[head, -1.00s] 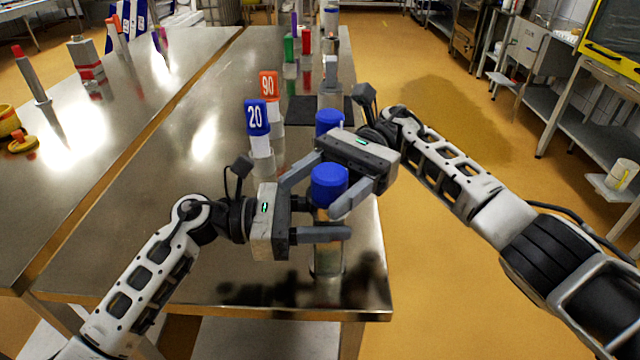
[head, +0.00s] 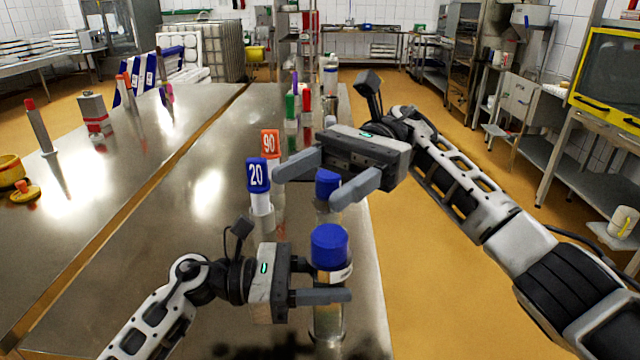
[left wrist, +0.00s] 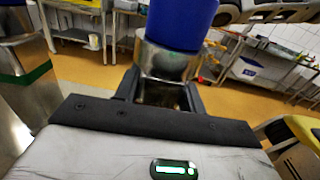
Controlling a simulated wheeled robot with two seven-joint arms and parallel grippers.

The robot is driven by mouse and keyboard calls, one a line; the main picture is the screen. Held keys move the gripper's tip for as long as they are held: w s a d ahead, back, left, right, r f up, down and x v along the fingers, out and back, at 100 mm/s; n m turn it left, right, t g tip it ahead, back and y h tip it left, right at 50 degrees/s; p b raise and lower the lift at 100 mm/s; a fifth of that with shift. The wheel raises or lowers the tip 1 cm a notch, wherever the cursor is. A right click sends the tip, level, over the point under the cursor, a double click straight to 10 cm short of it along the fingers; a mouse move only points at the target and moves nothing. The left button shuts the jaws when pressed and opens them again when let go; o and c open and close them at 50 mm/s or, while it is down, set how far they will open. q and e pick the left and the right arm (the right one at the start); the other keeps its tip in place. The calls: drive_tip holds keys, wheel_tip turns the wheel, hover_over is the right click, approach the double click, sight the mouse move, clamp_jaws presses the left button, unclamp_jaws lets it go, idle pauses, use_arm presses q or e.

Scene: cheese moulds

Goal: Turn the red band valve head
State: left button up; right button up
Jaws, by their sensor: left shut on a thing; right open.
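A metal cylinder with a blue top (head: 329,245) stands at the table's near right edge; its blue top also shows in the left wrist view (left wrist: 180,22). My left gripper (head: 335,282) is shut on its metal body, below the blue top. A second blue-topped metal piece (head: 327,184) stands behind it. My right gripper (head: 315,182) is open and empty, above and behind the held piece. Its fingers appear on either side of the second blue top; I cannot tell whether they are around it. No red band shows on the held piece; the fingers hide part of it.
Blue "20" (head: 259,176) and orange "90" (head: 270,144) markers stand left of the grippers. A grey block with a red band (head: 95,116) stands on the left table. Red and green pieces (head: 291,105) stand at the back. The table's middle is clear.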

sight(318, 237)
drive_tip(key=d+f+m+t+y, duration=0.1)
drive_tip(key=m+t+y, duration=0.1)
drive_tip(key=d+f+m+t+y, duration=0.1)
drive_tip(key=f+t+y, duration=0.1)
drive_tip(key=d+f+m+t+y, duration=0.1)
drive_tip(key=f+m+t+y, duration=0.1)
drive_tip(key=shift+w+d+f+m+t, duration=0.15)
drive_tip(key=shift+d+f+m+t, duration=0.05)
drive_tip(key=shift+d+m+t, duration=0.1)
drive_tip(key=s+d+f+m+t, duration=0.35)
drive_tip(key=d+m+t, duration=0.45)
drive_tip(key=t, duration=0.6)
drive_tip(key=shift+m, duration=0.4)
drive_tip(key=x, duration=0.8)
drive_tip(key=f+x, duration=0.1)
drive_tip(key=x, duration=0.4)
drive_tip(key=shift+w+d, duration=0.15)
drive_tip(key=shift+w, duration=0.15)
